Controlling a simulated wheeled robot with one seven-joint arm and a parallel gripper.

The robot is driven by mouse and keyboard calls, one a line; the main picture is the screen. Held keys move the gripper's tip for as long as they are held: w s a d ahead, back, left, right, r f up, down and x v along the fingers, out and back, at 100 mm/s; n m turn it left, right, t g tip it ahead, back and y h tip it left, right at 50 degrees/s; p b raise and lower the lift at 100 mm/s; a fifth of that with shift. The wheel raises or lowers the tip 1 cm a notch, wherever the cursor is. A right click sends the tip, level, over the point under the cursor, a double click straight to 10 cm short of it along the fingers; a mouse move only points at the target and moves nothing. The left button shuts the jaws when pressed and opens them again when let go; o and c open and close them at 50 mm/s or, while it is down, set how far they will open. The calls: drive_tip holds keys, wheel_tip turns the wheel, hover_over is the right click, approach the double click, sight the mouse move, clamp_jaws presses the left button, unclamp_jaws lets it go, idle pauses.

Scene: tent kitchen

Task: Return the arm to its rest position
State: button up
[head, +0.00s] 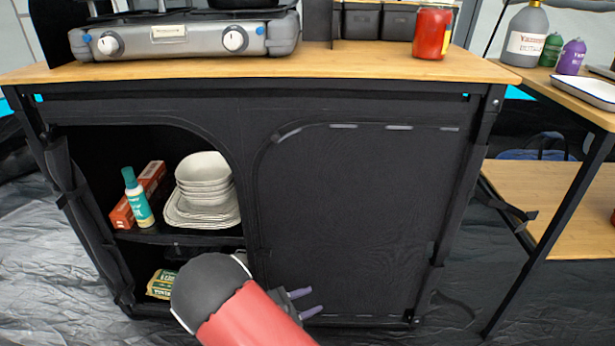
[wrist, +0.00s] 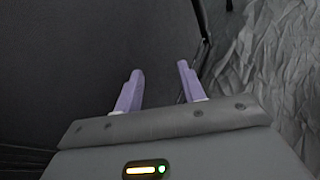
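My gripper (head: 308,301) is low in front of the black fabric cabinet (head: 350,220), near the bottom of its closed right panel. In the wrist view my gripper (wrist: 160,85) has its two purple fingers apart with nothing between them. The fingers point toward the dark cabinet fabric. My red and dark grey arm reaches in from the bottom of the head view and hides part of the cabinet's lower edge.
The open left compartment holds stacked bowls (head: 203,170), a teal bottle (head: 137,198) and boxes. A stove (head: 185,38) and a red can (head: 432,33) stand on the wooden top (head: 330,65). A side table (head: 560,92) is at right. Crumpled grey groundsheet (wrist: 270,70) lies beside the cabinet.

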drive_tip(key=s+d+r+m+g+y+p, duration=0.1)
drive_tip(key=s+d+r+m+g+y, duration=0.1)
drive_tip(key=d+r+m, duration=0.35)
drive_tip(key=s+d+r+m+g+y+p, duration=0.1)
drive_tip(key=s+d+r+m+g, duration=0.2)
drive_tip(key=r, duration=0.6)
drive_tip(key=s+d+r+m+g+y+p, duration=0.1)
drive_tip(key=s+d+r+m+g+y, duration=0.1)
drive_tip(key=d+r+m, duration=0.35)
drive_tip(key=s+d+r+m+t+y+p, duration=0.1)
drive_tip(key=s+r+m+t+y+p, duration=0.3)
drive_tip(key=s+r, duration=1.1)
wheel_tip(320, 180, up, 3)
drive_tip(key=m+y, duration=0.3)
drive_tip(key=shift+d+m, duration=0.3)
drive_tip(key=shift+r, duration=0.1)
